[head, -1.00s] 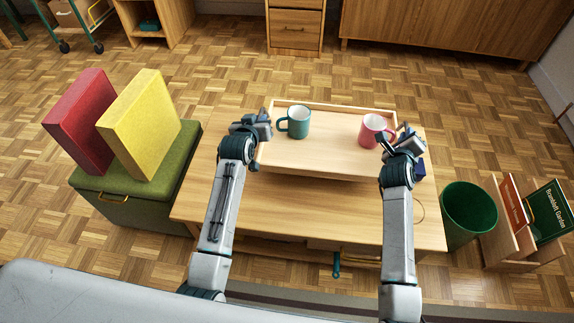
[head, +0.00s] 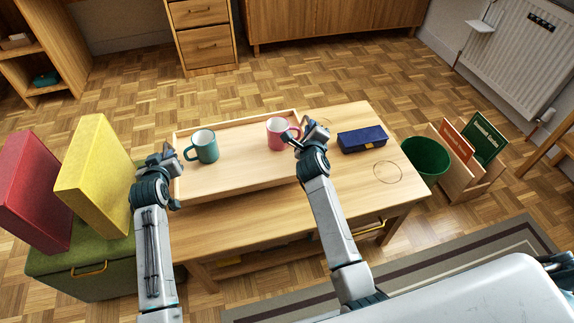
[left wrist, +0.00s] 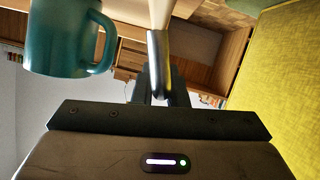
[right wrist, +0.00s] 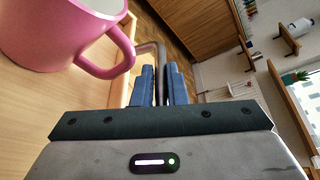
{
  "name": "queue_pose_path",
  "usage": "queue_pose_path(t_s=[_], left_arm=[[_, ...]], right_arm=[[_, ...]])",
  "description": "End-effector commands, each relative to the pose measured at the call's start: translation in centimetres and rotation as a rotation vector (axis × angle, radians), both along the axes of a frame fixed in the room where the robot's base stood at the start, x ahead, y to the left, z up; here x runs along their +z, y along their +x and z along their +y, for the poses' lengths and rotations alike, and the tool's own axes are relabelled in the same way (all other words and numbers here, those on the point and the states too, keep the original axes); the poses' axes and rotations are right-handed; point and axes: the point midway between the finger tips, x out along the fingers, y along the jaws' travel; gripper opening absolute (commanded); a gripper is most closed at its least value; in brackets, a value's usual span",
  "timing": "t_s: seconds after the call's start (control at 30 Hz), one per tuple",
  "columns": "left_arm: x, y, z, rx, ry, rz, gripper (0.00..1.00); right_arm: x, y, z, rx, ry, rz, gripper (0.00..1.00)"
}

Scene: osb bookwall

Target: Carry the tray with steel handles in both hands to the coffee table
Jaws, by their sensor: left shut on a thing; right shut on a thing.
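The light wooden tray (head: 240,168) is over the left part of the wooden coffee table (head: 345,190). A shadow lies below its front edge; I cannot tell whether it touches the table. My left gripper (head: 172,160) is shut on the steel handle (left wrist: 158,55) at the tray's left end. My right gripper (head: 308,133) is shut on the right steel handle (right wrist: 157,52). A teal mug (head: 205,147) and a pink mug (head: 277,134) stand upright on the tray. The teal mug also shows in the left wrist view (left wrist: 60,40), the pink one in the right wrist view (right wrist: 60,35).
A blue case (head: 362,139) lies on the table right of the tray, near a faint ring mark. A green ottoman (head: 85,265) with a red box (head: 35,190) and a yellow box (head: 95,170) stands left. A green bin (head: 426,158) and book rack (head: 455,180) stand right.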

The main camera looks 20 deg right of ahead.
Motion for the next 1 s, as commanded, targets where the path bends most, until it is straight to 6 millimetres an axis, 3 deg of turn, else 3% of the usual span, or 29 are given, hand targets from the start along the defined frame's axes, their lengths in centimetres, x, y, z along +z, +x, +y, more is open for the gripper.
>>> queue_pose_path(t_s=[0.47,1.0], left_arm=[[0.1,0.1,-0.1,0.000,-0.003,-0.005,0.00],[-2.3,0.1,-0.1,0.000,-0.003,-0.005,0.00]], right_arm=[[0.1,0.1,0.1,0.001,0.001,-0.005,0.00],[-2.3,0.1,0.1,0.001,0.001,-0.005,0.00]])
